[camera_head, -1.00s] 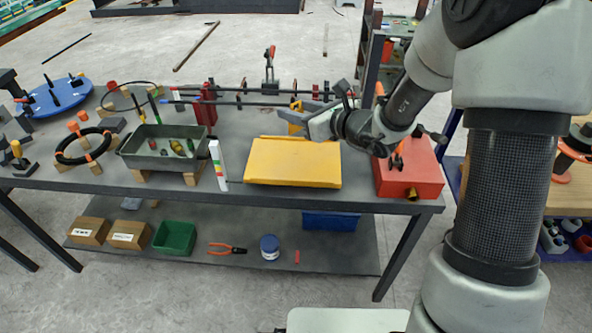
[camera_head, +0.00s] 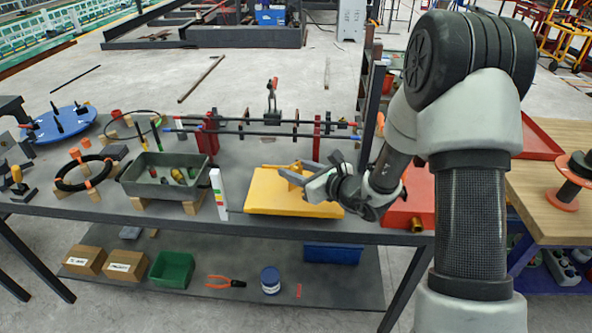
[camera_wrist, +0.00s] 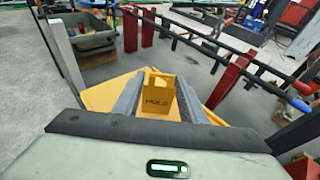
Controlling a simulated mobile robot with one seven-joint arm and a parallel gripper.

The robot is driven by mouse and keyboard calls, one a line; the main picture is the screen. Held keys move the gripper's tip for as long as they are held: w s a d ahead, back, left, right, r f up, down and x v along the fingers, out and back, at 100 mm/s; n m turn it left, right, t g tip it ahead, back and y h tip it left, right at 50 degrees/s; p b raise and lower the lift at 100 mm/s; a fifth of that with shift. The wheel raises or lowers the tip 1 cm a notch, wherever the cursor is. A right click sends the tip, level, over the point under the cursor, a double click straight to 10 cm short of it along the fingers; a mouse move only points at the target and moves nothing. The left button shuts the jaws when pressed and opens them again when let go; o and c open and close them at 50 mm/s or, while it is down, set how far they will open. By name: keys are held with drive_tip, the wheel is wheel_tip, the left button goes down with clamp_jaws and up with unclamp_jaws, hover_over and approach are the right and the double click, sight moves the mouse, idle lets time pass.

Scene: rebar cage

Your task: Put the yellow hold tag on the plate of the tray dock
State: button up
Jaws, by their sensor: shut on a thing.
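The yellow hold tag (camera_wrist: 158,101), a small block with dark lettering and a notched top, is between the two fingers of my gripper (camera_wrist: 158,86) in the wrist view. My gripper is shut on it. In the head view my gripper (camera_head: 298,171) is over the back part of a flat yellow board (camera_head: 285,205) at the table's front; I cannot tell the gap below the tag. A grey-green tray (camera_head: 135,180) with several small items sits on wooden blocks at left. A white upright plate (camera_head: 218,190) with coloured marks stands beside it.
Dark horizontal bars on red posts (camera_head: 317,140) run behind the yellow board. A red box (camera_head: 412,200) is right of my gripper, partly hidden by my arm. A black ring (camera_head: 83,172) and a blue disc (camera_head: 60,123) are at far left. Bins and tools lie on the lower shelf.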

drive_tip(key=shift+f, duration=0.2)
drive_tip(key=o, duration=1)
